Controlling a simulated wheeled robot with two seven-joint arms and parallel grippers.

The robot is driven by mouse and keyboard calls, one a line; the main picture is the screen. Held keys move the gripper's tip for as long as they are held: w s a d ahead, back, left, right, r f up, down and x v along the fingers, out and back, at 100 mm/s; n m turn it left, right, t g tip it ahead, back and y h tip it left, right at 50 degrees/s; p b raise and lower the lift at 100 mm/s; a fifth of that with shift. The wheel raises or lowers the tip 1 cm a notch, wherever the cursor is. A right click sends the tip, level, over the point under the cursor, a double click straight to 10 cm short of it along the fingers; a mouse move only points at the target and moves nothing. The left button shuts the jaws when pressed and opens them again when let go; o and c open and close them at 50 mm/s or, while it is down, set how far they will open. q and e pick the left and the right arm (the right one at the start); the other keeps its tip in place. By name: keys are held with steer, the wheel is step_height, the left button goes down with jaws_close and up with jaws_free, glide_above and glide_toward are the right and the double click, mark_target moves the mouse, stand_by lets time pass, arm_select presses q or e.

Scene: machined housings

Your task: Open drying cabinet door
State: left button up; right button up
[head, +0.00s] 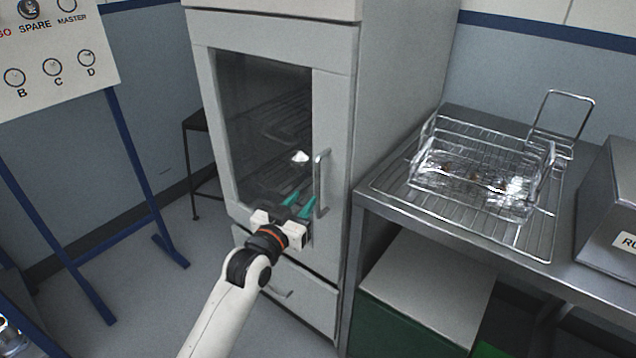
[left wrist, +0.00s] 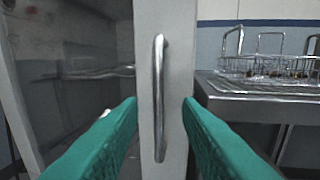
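The drying cabinet door (head: 225,130) is a pale frame around a dark glass panel, and it looks closed. Its vertical metal handle (head: 321,184) is on the right side of the door. My left gripper (head: 299,202) is open in front of the door, just left of and low on the handle in the head view. In the left wrist view, the handle (left wrist: 160,98) stands upright between the two spread green fingers (left wrist: 160,106), and I see no finger touching it. My right gripper is not in view.
A steel bench (head: 372,211) at the right holds a wire basket (head: 480,165) on a rack. A drawer (head: 290,290) with its own handle is below the door. A blue-legged board (head: 55,55) stands at the left.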

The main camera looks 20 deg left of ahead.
mark_target(316, 183)
arm_select(q)
steer(key=w, duration=0.6)
steer(key=w+d, duration=0.1)
steer(key=w, duration=0.1)
steer(key=shift+w+d+f, duration=0.1)
steer(key=shift+w, duration=0.3)
jaws_close()
